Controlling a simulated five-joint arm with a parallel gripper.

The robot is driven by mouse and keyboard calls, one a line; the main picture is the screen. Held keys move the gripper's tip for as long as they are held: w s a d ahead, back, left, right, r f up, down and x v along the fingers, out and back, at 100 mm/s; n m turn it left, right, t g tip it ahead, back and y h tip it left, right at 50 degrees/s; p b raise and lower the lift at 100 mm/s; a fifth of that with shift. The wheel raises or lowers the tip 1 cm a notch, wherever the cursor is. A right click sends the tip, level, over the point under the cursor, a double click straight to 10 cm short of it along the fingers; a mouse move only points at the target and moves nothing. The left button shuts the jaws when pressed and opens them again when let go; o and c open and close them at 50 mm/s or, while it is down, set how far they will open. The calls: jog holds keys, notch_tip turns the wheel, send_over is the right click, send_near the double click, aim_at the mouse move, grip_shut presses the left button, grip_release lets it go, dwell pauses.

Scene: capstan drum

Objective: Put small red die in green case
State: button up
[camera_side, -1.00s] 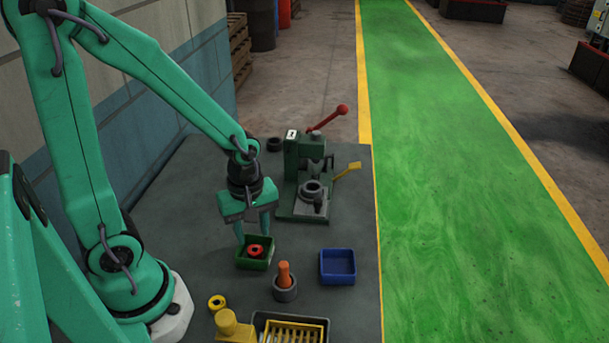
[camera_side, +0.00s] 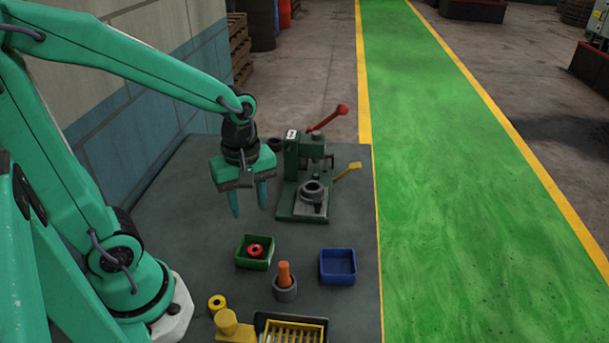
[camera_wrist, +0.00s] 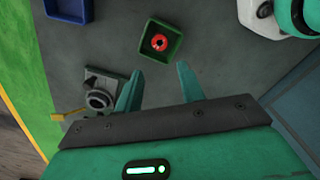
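The small red die (camera_side: 255,250) is a red ring with a dark centre. It lies inside the green case (camera_side: 243,262), an open square box on the grey table. In the wrist view the red die (camera_wrist: 159,42) also lies on the floor of the green case (camera_wrist: 172,57). My gripper (camera_side: 249,212) is open and empty, with its two fingers spread and pointing down. It hangs above the table behind the case in the side view, clear of both case and die. The open fingers (camera_wrist: 160,84) also show in the wrist view.
A blue box (camera_side: 338,280) stands right of the green case. A grey cup with an orange peg (camera_side: 284,274) stands in front. A press with a red lever (camera_side: 310,170) is at the back. A yellow ring (camera_side: 217,303) and yellow grate (camera_side: 293,332) lie near the front.

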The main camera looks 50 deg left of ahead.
dwell(0.4)
notch_tip(320, 180, up, 11)
jog(key=s+m+t, duration=0.2)
jog(key=m+t, duration=0.3)
jog(key=m, duration=1)
jog(key=shift+s+d+m+t, duration=0.15)
jog(key=shift+s+m+t, duration=0.15)
jog(key=shift+m, duration=0.1)
jog(key=shift+f, duration=0.1)
dwell(0.4)
